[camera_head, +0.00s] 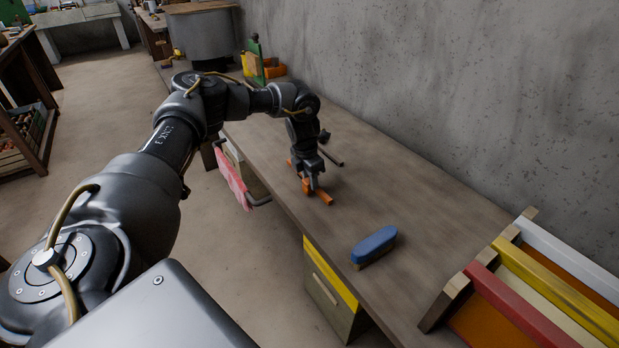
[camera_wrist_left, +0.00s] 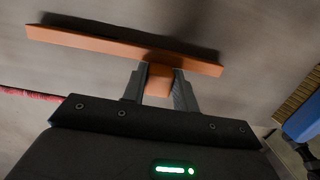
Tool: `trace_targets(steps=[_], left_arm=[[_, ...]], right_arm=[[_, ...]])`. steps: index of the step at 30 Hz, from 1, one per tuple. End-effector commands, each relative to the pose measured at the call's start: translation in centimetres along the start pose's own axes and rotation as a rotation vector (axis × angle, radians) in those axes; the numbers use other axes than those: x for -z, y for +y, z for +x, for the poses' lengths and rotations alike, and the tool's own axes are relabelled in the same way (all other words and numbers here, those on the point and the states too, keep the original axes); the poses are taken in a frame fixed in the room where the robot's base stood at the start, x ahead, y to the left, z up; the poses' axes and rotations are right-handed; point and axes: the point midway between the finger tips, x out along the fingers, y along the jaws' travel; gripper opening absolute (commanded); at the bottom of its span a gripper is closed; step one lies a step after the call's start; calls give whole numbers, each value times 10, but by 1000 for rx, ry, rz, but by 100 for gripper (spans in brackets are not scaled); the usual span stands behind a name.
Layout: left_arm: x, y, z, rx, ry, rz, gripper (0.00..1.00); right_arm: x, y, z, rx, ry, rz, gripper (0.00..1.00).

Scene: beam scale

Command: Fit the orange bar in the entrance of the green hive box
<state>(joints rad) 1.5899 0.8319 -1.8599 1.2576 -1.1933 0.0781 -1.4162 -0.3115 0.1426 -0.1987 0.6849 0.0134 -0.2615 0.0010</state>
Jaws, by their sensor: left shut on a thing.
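The orange bar (camera_head: 325,198) is at the worktop's middle, near its front edge. In the left wrist view the long orange bar (camera_wrist_left: 120,48) lies across the front of the fingers, with a short block (camera_wrist_left: 159,80) on its near side. My left gripper (camera_head: 309,186) points down and is shut on that block; it also shows in the left wrist view (camera_wrist_left: 159,88). A dark shadow lies close along the bar; I cannot tell whether it touches the wood. No green hive box shows clearly; a small green upright piece (camera_head: 256,58) stands at the far end. My right gripper is out of view.
A blue-backed brush (camera_head: 374,244) lies nearer on the worktop. A rack of coloured frames (camera_head: 520,290) stands at the near right. A dark rod (camera_head: 331,157) lies behind the gripper. A pink cloth (camera_head: 231,178) hangs at the front edge.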

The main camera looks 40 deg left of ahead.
Motion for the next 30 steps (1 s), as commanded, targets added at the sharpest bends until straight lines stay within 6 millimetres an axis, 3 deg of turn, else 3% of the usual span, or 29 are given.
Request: trace_targets(steps=[5, 6, 11, 22, 24, 30], left_arm=[[0, 0, 4, 0, 0, 0, 6], [0, 0, 4, 0, 0, 0, 30], [0, 0, 4, 0, -1, 0, 50], [1, 0, 6, 0, -1, 0, 50], [1, 0, 8, -2, -1, -1, 50], [-1, -2, -35, 0, -6, 1, 50]], right_arm=[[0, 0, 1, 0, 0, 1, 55], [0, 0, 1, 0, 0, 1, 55], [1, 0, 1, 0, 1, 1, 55], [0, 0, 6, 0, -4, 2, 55], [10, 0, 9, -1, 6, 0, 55], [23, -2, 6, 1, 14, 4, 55]])
